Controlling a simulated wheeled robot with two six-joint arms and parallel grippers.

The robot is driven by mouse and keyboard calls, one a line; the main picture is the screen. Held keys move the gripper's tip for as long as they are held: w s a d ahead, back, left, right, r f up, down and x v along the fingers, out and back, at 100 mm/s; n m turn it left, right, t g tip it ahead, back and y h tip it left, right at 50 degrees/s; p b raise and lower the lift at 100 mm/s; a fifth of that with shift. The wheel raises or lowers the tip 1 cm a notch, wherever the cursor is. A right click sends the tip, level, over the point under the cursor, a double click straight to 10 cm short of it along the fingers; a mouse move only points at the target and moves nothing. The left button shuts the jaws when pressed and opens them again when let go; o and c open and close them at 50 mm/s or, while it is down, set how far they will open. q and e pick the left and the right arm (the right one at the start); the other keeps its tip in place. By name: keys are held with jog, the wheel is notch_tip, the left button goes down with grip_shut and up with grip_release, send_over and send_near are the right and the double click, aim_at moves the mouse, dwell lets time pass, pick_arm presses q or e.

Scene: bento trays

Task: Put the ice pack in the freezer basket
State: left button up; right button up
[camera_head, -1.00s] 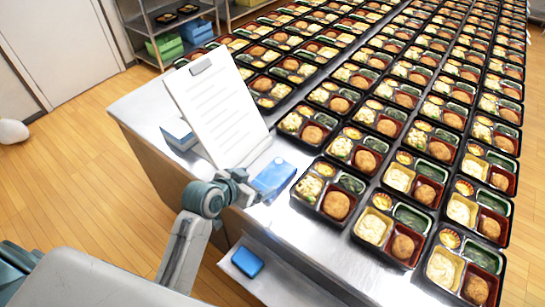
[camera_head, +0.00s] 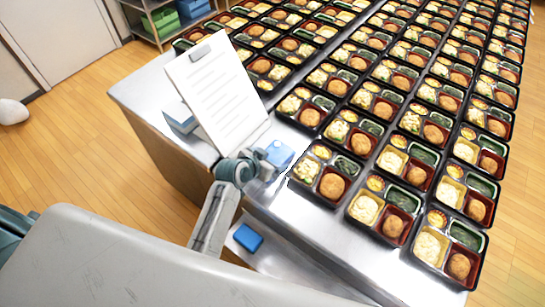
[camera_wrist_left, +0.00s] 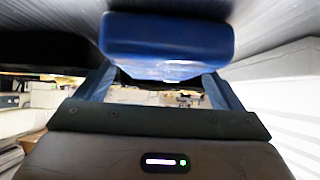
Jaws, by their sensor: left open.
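A light blue block with a pale round spot (camera_head: 280,153), which looks like the ice pack, lies on the metal table (camera_head: 290,205) near its front edge. My left gripper (camera_head: 268,163) is open right beside it, at its near left side. In the left wrist view a dark blue block with rounded corners (camera_wrist_left: 168,38) sits at the fingertips and hides the tips; whether the fingers touch it I cannot tell. A second blue block (camera_head: 248,238) lies on a lower metal surface below the table edge. I see no clear freezer basket. My right gripper is out of view.
A white clipboard with a printed sheet (camera_head: 218,95) leans behind the gripper, with a pale blue box (camera_head: 180,117) beside it. Many filled bento trays (camera_head: 325,172) cover the table to the right. A shelf with green (camera_head: 160,21) and blue bins stands far back.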

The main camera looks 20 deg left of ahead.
aim_at(272, 157)
pick_arm(q)
jog(key=shift+x, duration=1)
jog(key=shift+c, duration=1.3)
jog(key=c, duration=0.8)
notch_tip(272, 157, up, 10)
jog(key=shift+b, duration=1.2)
jog(key=shift+r, duration=0.1)
jog(key=s+a+r+n+y+b, duration=0.2)
jog(key=a+r+n+y+b, duration=0.1)
jog(key=a+r+n+b, duration=0.1)
jog(key=shift+s+a+r+t+y+b, duration=0.15)
jog(key=shift+s+r+t+y+b, duration=0.2)
jog(key=shift+r+b, duration=0.65)
